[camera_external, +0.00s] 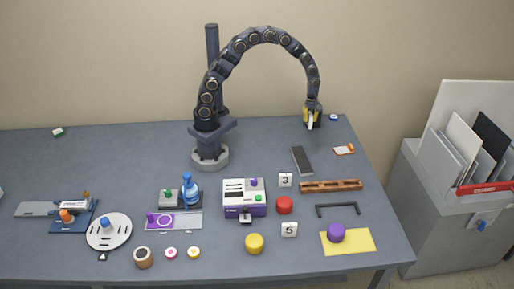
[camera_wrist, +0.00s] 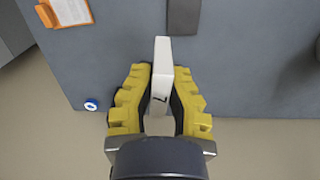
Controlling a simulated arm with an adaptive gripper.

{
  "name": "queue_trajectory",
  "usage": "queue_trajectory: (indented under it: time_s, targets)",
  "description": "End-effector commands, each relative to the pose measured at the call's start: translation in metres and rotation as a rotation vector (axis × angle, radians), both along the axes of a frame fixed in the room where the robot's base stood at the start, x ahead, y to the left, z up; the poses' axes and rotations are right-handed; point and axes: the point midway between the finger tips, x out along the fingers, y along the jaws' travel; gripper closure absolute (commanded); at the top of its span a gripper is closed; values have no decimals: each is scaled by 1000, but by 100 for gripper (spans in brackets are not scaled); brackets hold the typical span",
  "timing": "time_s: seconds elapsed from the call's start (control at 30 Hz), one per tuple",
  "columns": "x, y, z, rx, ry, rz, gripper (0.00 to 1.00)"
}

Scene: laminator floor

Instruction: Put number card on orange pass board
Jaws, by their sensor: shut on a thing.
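My gripper (camera_external: 312,112) is shut on a white number card (camera_external: 310,125) above the back right part of the table. A small orange board (camera_external: 338,151) with a white face lies near the right edge of the table. It also shows at the upper left of the wrist view (camera_wrist: 52,16), apart from the card. Two other white number cards, a 3 (camera_external: 285,180) and a 5 (camera_external: 289,230), stand on the table.
A dark slab (camera_external: 302,161) lies left of the orange board. A blue and white disc (camera_external: 333,117) sits by the back edge. A brown rail (camera_external: 331,186), black handle (camera_external: 338,209) and yellow mat (camera_external: 362,241) lie farther forward. The back left table is mostly clear.

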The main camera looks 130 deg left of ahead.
Motion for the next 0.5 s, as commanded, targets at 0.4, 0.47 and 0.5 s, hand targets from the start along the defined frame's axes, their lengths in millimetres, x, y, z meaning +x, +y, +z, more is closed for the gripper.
queue_trajectory:
  time_s: [0.4, 0.47, 0.5]
  targets:
    - [43, 20, -3, 15, 20, 34, 100]
    - [49, 27, -8, 16, 20, 35, 100]
    - [53, 32, -11, 17, 20, 35, 100]
